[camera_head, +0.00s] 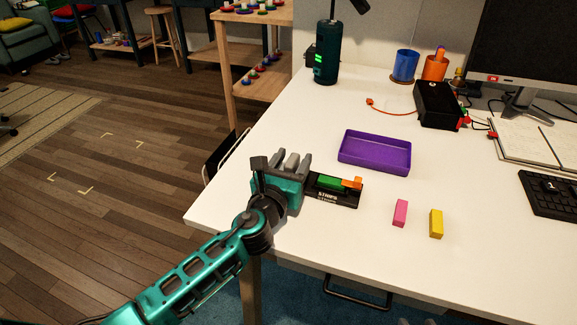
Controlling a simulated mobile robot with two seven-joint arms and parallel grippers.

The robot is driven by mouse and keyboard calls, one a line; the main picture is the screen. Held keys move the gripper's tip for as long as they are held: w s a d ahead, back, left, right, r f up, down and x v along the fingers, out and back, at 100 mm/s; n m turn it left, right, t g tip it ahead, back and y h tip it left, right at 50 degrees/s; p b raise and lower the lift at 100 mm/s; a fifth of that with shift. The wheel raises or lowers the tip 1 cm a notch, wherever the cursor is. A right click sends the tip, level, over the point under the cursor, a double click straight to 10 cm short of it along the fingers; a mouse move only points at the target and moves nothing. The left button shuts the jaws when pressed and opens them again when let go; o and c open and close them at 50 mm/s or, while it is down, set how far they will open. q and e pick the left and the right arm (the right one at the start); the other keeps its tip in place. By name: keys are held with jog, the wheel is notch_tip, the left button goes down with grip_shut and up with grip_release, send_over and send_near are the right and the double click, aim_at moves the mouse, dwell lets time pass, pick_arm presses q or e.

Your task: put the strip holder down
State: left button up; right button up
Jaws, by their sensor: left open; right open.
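The strip holder (340,199) is a black tray with white lettering that reads STRIPS. It appears to lie flat on the white table (300,265) near its left front edge. A green strip (329,183) and an orange strip (352,184) sit in it. My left gripper (290,163) is open just left of the holder, with its grey fingers pointing away toward the back. Its teal body is close against the holder's left end; I cannot tell whether they touch. Only the tips of my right gripper (416,322) show at the bottom edge, apart from each other.
A purple tray (375,165) stands behind the holder. A pink block (400,212) and a yellow block (436,223) lie to the right. A black box (437,104), cups, a keyboard (551,193) and a monitor are farther back and right. The front of the table is clear.

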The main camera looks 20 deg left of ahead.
pick_arm(q)
jog(key=s, duration=1.2)
jog(key=shift+a+r, duration=0.15)
jog(key=shift+a, duration=0.15)
jog(key=shift+s, duration=0.1)
